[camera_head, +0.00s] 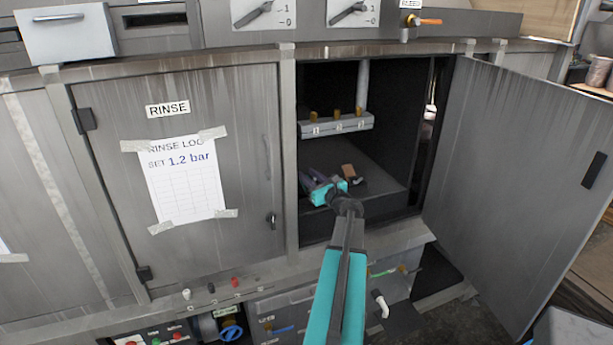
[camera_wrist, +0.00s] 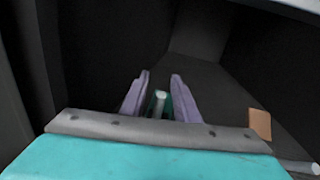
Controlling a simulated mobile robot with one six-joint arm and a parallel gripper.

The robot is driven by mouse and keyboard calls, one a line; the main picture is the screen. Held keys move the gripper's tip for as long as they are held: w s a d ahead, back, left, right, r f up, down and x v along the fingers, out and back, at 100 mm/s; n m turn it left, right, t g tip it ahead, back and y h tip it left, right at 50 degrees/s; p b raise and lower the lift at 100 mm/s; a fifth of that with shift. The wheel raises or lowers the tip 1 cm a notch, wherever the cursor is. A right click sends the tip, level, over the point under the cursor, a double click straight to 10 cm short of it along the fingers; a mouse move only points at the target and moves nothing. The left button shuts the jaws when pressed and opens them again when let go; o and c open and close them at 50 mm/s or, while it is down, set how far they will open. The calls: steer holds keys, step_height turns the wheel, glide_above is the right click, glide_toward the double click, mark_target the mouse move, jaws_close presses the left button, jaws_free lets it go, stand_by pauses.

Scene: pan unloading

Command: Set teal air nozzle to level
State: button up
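My gripper (camera_head: 322,180) is inside the open right-hand cabinet, low over its floor. In the wrist view its two purple-grey fingers (camera_wrist: 158,98) stand apart, with a small teal piece with a pale round end (camera_wrist: 160,98) between them. This piece looks like the teal air nozzle, but most of it is hidden. I cannot tell whether the fingers touch it, or how it is tilted. In the head view my own gripper and arm cover that spot.
A small tan block (camera_head: 348,170) lies right of my gripper, also in the wrist view (camera_wrist: 260,124). A grey manifold (camera_head: 335,124) with several brass fittings hangs above. The cabinet's right door (camera_head: 520,170) is swung open; the RINSE door (camera_head: 185,180) is shut.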

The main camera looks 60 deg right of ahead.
steer(key=shift+w+d, duration=0.1)
steer(key=shift+w, duration=0.15)
jaws_close()
